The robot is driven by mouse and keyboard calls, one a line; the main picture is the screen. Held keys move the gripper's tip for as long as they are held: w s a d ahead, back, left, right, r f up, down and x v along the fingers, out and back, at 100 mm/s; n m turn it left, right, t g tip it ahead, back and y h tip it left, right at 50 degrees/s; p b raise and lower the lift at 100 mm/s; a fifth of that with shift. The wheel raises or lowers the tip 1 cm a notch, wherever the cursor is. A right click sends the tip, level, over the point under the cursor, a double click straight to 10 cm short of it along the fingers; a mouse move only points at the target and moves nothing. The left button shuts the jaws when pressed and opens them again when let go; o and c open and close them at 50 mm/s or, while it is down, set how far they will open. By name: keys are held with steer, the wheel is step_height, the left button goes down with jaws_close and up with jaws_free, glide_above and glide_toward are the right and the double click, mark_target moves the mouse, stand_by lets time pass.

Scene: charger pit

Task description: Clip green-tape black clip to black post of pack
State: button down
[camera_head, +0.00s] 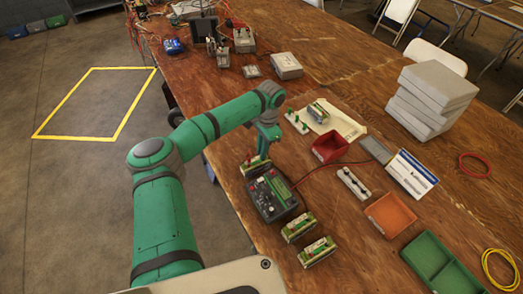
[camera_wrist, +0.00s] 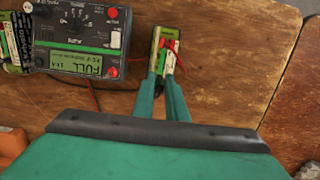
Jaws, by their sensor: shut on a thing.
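My gripper (camera_wrist: 166,72) is shut, pointing down at the end of a pack (camera_wrist: 172,40). Between its fingertips a bit of green shows, which fits the green-tape clip (camera_wrist: 162,43); its black body is mostly hidden by the fingers. I cannot tell whether the clip touches the black post. Red lead or clip parts (camera_wrist: 178,58) lie across the pack beside the fingers. In the head view the gripper (camera_head: 262,156) is just over the same pack (camera_head: 250,168), behind the charger. The dark charger (camera_wrist: 80,40) has a green display reading FULL, and red and black leads run from it.
Two more packs (camera_head: 298,227) (camera_head: 317,251) sit in front of the charger. A red bin (camera_head: 330,147), an orange bin (camera_head: 390,215) and a green tray (camera_head: 441,262) stand to the right. The table's near-left edge is close to the pack. Bare wood surrounds the pack's other sides.

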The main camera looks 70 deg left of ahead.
stand_by(0.4)
steer(key=c, duration=1.7)
jaws_free()
steer(key=shift+o, duration=1.1)
steer(key=shift+r, duration=0.1)
steer(key=shift+r, duration=3.65)
